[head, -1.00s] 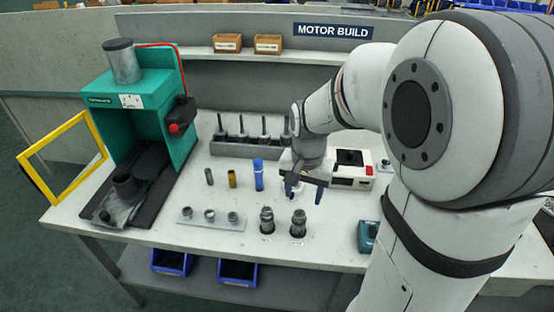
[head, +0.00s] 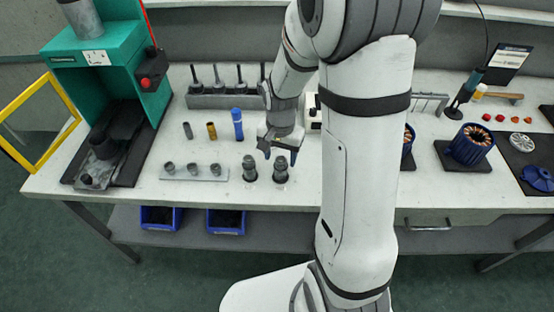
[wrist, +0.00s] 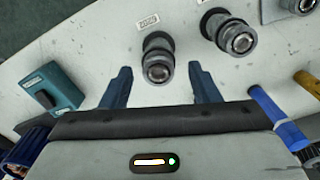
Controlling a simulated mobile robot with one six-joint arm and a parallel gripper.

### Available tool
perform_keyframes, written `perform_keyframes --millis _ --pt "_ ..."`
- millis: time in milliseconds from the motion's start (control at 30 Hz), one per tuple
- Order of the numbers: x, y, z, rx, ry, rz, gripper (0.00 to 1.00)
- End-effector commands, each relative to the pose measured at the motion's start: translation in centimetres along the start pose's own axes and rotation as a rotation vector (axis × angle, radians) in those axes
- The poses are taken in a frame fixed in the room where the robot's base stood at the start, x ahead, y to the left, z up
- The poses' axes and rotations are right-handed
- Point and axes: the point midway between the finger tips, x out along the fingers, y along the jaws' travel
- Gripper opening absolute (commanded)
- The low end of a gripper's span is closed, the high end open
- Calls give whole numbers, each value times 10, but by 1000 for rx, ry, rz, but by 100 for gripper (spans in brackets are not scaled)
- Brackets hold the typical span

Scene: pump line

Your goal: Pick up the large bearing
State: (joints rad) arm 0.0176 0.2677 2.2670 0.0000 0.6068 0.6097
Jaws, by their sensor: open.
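Two dark grey stepped round parts stand upright side by side near the bench front, a left one (head: 250,168) and a right one (head: 280,172). Three smaller ring-like parts (head: 191,169) stand on a pale plate to their left. I cannot tell for sure which is the large bearing. My gripper (head: 279,155) is open and empty, just behind and above the right stepped part. In the wrist view, this part (wrist: 158,66) with a bright ring on top lies ahead, between the lines of the two blue fingers. The other stepped part (wrist: 235,38) is to its right.
A blue cylinder (head: 237,124) stands behind the stepped parts, beside brass and grey ones. A green press (head: 108,72) is at the left. In the wrist view a teal box (wrist: 52,90) lies left of the fingers. Copper-wound stators (head: 470,145) stand at the right.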

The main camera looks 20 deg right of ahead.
Motion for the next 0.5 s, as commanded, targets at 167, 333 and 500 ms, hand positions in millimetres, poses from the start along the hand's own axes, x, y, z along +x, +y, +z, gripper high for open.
perform_keyframes --millis 167,333,500 --pt "0 0 0 0 0 0 48" --pt "0 0 0 0 0 0 34" --pt "0 0 0 0 0 0 20"
